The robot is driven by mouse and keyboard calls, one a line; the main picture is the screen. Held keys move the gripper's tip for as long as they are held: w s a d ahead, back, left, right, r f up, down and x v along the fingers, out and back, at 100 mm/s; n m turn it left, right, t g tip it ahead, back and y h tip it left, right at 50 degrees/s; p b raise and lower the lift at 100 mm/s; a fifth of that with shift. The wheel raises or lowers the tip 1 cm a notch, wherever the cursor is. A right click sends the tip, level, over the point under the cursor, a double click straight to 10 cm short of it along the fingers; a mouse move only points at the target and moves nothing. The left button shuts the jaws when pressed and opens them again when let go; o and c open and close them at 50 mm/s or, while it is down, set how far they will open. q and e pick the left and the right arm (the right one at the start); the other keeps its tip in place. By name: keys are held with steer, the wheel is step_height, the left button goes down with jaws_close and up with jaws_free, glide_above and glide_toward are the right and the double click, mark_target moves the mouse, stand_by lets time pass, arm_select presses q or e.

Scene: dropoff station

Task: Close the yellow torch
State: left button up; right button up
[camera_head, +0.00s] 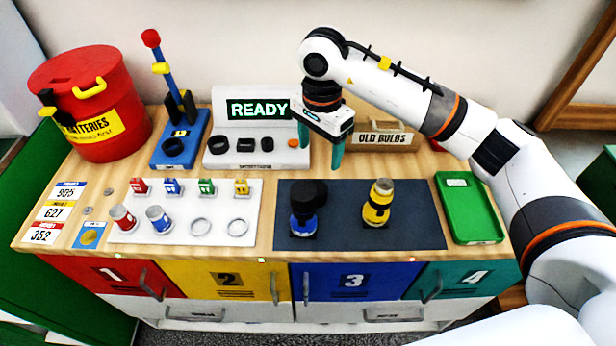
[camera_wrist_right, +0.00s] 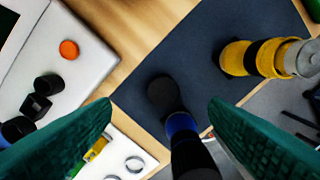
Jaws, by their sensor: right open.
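The yellow torch (camera_head: 377,208) stands upright on the dark mat (camera_head: 420,228), right of the mat's middle. It has a black band and a pale grey upper end, which also shows on the torch in the right wrist view (camera_wrist_right: 240,58). I cannot tell from here what sits in that end. My right gripper (camera_head: 320,152) is open and empty, above and behind the mat, apart from the torch. Its two green fingers (camera_wrist_right: 160,108) show in the right wrist view. My left gripper is not in view.
A blue torch (camera_head: 304,222) with a black head stands left on the mat. Behind it, a white station (camera_head: 225,157) reads READY and holds black parts and an orange disc (camera_wrist_right: 69,49). A green tray (camera_head: 470,215) is at right, an OLD BULBS box (camera_head: 400,140) behind.

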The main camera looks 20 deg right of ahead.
steer(key=s, duration=0.1)
steer(key=p, duration=0.2)
glide_above(320, 188)
step_height(320, 188, down, 5)
steer(key=shift+f, duration=0.45)
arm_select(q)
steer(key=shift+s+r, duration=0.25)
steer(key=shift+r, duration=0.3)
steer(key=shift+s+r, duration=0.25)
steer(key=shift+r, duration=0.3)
arm_select(e)
steer(key=shift+f, duration=0.25)
steer(key=f+p, duration=0.2)
steer(key=f, duration=0.2)
steer(key=shift+a+f+p, duration=0.3)
steer(key=shift+a+p, duration=0.1)
steer(key=shift+f, duration=0.3)
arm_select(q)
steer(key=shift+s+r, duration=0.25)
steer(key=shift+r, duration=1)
